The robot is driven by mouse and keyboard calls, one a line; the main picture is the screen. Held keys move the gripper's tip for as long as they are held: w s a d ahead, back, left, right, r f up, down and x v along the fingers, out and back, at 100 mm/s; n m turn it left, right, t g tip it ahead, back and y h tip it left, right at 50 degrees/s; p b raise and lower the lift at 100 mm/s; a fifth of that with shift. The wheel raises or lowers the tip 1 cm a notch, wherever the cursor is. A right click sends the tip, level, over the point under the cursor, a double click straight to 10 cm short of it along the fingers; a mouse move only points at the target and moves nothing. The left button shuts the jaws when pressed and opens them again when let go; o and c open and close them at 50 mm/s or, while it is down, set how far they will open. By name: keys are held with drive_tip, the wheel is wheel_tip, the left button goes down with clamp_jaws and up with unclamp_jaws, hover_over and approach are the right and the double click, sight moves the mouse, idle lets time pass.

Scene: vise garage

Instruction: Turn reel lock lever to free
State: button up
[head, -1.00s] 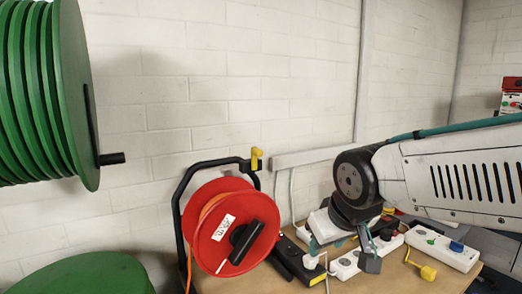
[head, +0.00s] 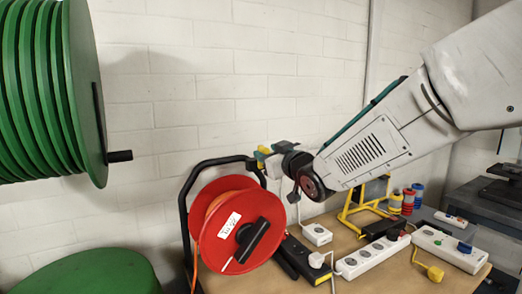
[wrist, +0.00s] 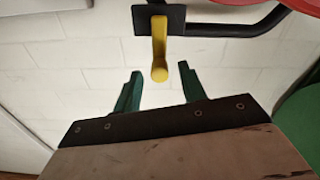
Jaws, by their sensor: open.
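The red cable reel (head: 213,236) hangs in a black tubular frame on the wooden bench. The yellow lock lever (head: 263,150) is at the frame's upper right corner. In the wrist view the yellow lever (wrist: 159,52) hangs from a dark plate beside the black tube. My gripper (wrist: 158,90) is open and empty, its two green fingers spread to either side of the lever's line.
Several power strips (head: 372,256) and a black-and-yellow box (head: 302,256) cover the bench. A large green reel (head: 88,90) with a black crank is at left. Bare white wall lies behind.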

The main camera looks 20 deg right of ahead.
sight(266, 151)
drive_tip(key=shift+w+a, duration=0.25)
drive_tip(key=shift+w, duration=0.85)
drive_tip(key=shift+w+a, duration=0.2)
drive_tip(key=shift+w, duration=0.85)
clamp_jaws()
drive_tip(key=shift+a+n, duration=0.1)
drive_tip(key=shift+n, duration=0.2)
drive_tip(key=shift+s+a+f+n, duration=0.15)
drive_tip(key=shift+a+n, duration=0.35)
drive_tip(key=shift+n, duration=0.7)
drive_tip(key=shift+s+a+f+n, duration=0.1)
drive_tip(key=shift+a+f+n, duration=0.25)
drive_tip(key=shift+n, duration=0.85)
drive_tip(key=shift+s+a+f+n, duration=0.1)
drive_tip(key=shift+a+n, duration=0.5)
drive_tip(key=shift+n, duration=0.6)
